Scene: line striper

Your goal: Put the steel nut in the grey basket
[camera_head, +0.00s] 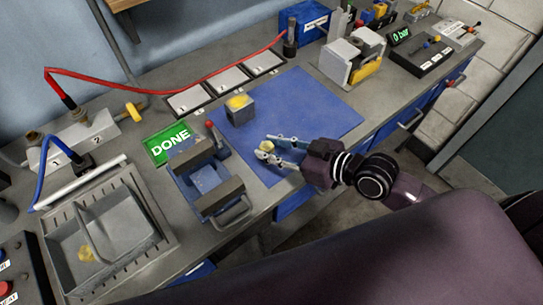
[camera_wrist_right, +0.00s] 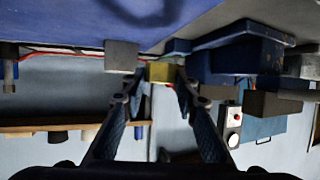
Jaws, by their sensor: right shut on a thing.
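My right gripper (camera_head: 268,147) is shut on a small brass-coloured, nut-like piece (camera_head: 266,145) and holds it over the near left part of the blue mat. The piece (camera_wrist_right: 160,72) also shows between the fingertips in the right wrist view; I cannot tell that it is steel. The grey basket (camera_head: 127,237) stands at the lower left of the head view, beyond the vise from the gripper. It has a divider, and a yellowish piece (camera_head: 87,253) lies in its left compartment. My left gripper is not in view.
A grey block with a yellow top (camera_head: 239,108) stands on the mat. A green DONE sign (camera_head: 170,144) lies behind the vise. A red hose (camera_head: 180,83) runs along the back.

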